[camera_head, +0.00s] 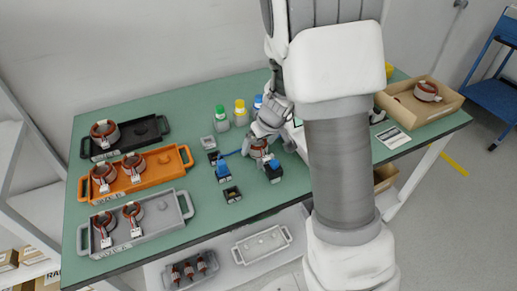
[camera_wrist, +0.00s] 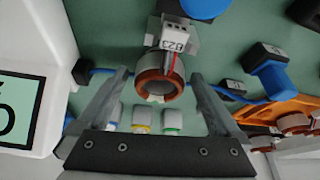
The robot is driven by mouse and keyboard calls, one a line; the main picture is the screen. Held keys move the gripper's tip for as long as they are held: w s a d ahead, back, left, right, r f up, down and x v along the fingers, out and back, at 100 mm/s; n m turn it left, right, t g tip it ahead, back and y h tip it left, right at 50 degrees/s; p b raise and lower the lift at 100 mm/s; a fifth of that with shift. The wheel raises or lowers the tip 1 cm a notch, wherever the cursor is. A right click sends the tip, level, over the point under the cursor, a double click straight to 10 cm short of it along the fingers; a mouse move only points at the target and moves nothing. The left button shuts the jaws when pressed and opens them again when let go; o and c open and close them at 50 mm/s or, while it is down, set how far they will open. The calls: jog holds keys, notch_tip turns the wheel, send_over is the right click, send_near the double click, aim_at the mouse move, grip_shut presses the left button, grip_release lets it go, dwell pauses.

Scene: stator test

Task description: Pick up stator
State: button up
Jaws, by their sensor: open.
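A stator (camera_head: 258,149) with a copper-coloured winding stands on the green table below my gripper (camera_head: 268,128), which partly hides it. In the wrist view the stator (camera_wrist: 160,84) shows its round opening, red wires and a white connector marked 823. My open gripper (camera_wrist: 160,76) has one finger on each side of the stator, with visible gaps at both sides. Other stators sit in the black tray (camera_head: 142,131), the orange tray (camera_head: 160,163) and the grey tray (camera_head: 165,214) at the left. One more stator (camera_head: 427,90) lies in a cardboard box at the right.
Dark fixtures with blue parts (camera_head: 222,170) (camera_head: 273,170) stand close around the stator, and a blue cable (camera_wrist: 92,71) runs beside it. Bottles with green, yellow and blue caps (camera_head: 240,108) stand behind. A white device (camera_wrist: 30,60) is beside my gripper.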

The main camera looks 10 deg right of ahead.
grip_shut()
dwell(0.5)
jog(key=shift+r, duration=0.1)
